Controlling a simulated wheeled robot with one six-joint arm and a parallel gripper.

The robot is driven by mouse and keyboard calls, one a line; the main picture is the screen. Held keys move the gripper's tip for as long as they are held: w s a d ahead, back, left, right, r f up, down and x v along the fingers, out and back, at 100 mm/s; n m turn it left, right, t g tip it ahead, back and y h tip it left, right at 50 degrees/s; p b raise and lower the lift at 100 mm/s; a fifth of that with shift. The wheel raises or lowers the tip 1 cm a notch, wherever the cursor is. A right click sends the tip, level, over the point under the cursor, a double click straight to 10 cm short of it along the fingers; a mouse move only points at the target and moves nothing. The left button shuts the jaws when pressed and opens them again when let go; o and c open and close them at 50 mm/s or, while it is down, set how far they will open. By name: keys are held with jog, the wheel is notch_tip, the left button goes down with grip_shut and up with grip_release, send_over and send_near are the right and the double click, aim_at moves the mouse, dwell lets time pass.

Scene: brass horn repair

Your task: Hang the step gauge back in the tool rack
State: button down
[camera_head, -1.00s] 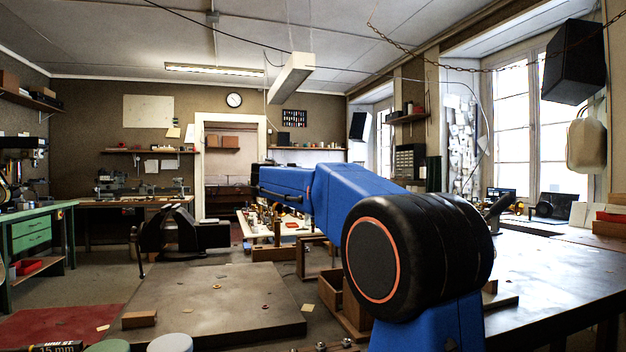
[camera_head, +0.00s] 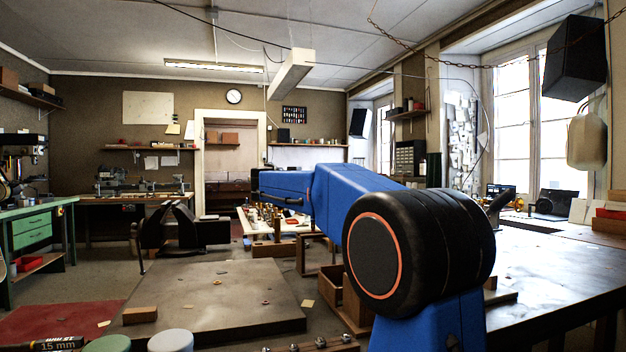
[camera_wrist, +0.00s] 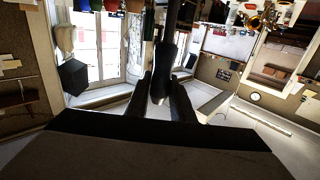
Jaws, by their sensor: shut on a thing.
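My gripper (camera_wrist: 161,80) shows in the wrist view, its two dark fingers closed on both sides of a dark, slim handle-like thing (camera_wrist: 165,68). A thin dark rod runs from it up to the top edge. I take this to be the step gauge; its steps and markings do not show. It is clear of any surface there. In the head view the gripper and gauge cannot be made out beyond my blue arm. I cannot identify the tool rack with certainty in either view.
A flat bench top (camera_head: 215,290) lies ahead, with a wooden block (camera_head: 140,314) and small parts on it. A black vise (camera_head: 187,230) stands behind it. A long dark table (camera_head: 560,265) runs along the right. A green bench (camera_head: 38,230) stands at left.

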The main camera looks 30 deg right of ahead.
jog(key=shift+f, duration=1.1)
dwell(0.6)
jog(key=shift+f, duration=4.5)
jog(key=c, duration=1.5)
grip_release()
jog(key=shift+o, duration=0.2)
jog(key=shift+f, duration=0.1)
jog(key=shift+a, duration=0.1)
jog(key=v, duration=1.7)
